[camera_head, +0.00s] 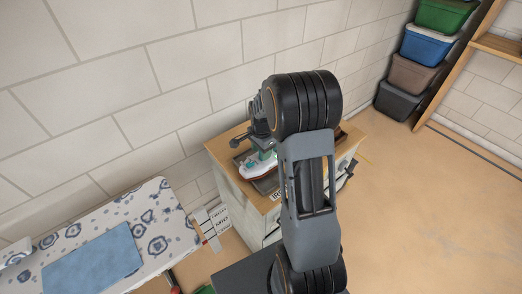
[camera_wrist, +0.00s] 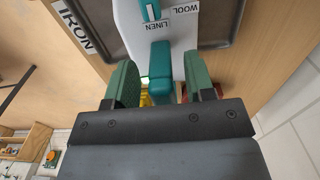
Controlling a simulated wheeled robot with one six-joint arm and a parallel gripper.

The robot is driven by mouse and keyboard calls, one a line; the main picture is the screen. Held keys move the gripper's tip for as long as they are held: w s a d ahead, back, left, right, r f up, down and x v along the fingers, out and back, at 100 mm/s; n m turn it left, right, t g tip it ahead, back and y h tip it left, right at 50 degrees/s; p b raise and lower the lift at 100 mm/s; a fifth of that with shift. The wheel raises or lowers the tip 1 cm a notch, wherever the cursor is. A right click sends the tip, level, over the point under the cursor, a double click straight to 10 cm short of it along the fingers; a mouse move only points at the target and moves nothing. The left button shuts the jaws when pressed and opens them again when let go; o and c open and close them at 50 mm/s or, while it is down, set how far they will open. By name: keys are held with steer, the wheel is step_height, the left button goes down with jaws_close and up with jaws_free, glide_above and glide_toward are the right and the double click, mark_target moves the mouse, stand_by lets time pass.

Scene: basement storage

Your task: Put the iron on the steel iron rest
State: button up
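The iron (camera_head: 259,167), white and teal, sits in a dark tray (camera_head: 267,184) on a wooden-topped cabinet. In the wrist view its white body (camera_wrist: 184,38) bears LINEN and WOOL labels, and its teal handle (camera_wrist: 161,68) points toward my gripper. My gripper (camera_wrist: 161,75) has its green-padded fingers on either side of the handle, with gaps visible on both sides. In the head view my gripper (camera_head: 260,145) is over the iron and partly hides it. A pale rack-like piece (camera_head: 212,222) at the ironing board's right end may be the steel rest; I cannot tell.
The ironing board (camera_head: 165,243) with a patterned cover and a blue cloth (camera_head: 92,266) is at lower left. The cabinet (camera_head: 237,203) stands against the block wall. Stacked bins (camera_head: 412,75) and a wooden shelf are at upper right. The floor at right is clear.

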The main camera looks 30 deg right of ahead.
step_height(320, 180, up, 12)
steer(key=s+a+r+n+t, duration=0.2)
steer(key=s+a+n, duration=0.3)
steer(key=s+n, duration=0.3)
steer(key=s+a+r+n+t, duration=0.2)
steer(key=s+a+n, duration=0.4)
steer(key=s+n, duration=0.2)
steer(key=shift+s, duration=0.55)
